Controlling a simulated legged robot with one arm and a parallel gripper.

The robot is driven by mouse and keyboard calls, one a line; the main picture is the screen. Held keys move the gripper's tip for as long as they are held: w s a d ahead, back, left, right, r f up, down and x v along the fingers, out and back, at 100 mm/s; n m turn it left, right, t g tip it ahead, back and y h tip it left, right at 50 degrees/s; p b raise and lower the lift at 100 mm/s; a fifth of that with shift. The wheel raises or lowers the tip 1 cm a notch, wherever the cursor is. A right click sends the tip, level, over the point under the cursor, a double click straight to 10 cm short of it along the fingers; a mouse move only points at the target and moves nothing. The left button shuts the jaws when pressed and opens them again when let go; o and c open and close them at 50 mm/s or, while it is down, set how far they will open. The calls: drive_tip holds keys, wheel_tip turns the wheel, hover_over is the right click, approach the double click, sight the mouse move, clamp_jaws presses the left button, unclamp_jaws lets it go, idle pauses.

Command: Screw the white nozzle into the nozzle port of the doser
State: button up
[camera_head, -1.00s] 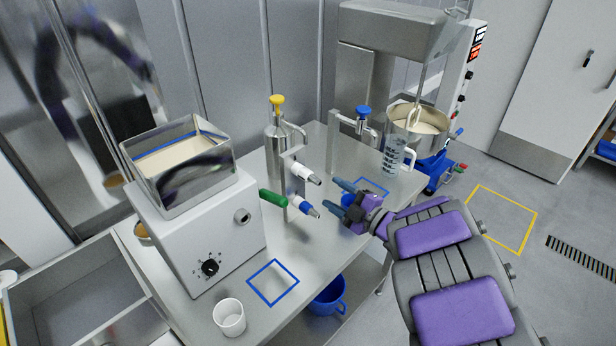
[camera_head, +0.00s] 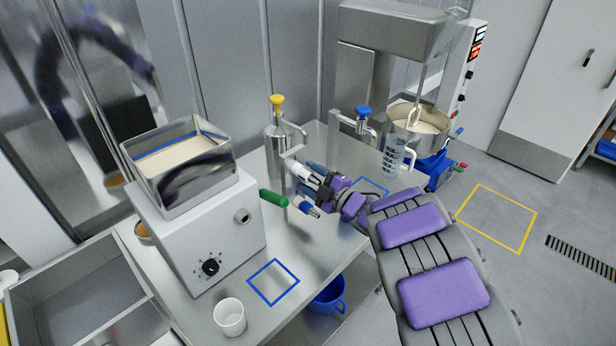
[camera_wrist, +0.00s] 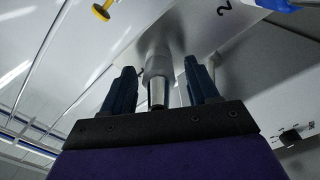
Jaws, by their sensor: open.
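The white nozzle (camera_head: 300,170) sits on the upright holder above the table, its metal tip pointing toward my gripper. My gripper (camera_head: 312,177) is open at the nozzle and partly covers it in the head view. In the wrist view the nozzle (camera_wrist: 157,72) stands between the two dark fingers (camera_wrist: 159,68), with a visible gap on each side. The doser (camera_head: 203,240) is the white machine with a steel hopper at the left. Its round nozzle port (camera_head: 242,215) faces front right and looks empty.
A green nozzle (camera_head: 272,198) and a blue nozzle (camera_head: 308,208) are close below the white one. A yellow-topped dispenser (camera_head: 277,135) stands behind. A white cup (camera_head: 230,317) is at the table's front. The blue-outlined square (camera_head: 273,282) is clear.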

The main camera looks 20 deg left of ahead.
sight(320, 183)
drive_tip(key=shift+r, duration=0.15)
idle(0.5)
drive_tip(key=c, duration=1.1)
drive_tip(key=shift+o, duration=0.2)
drive_tip(key=shift+v, duration=0.8)
idle(0.4)
drive_tip(key=shift+v, duration=2.35)
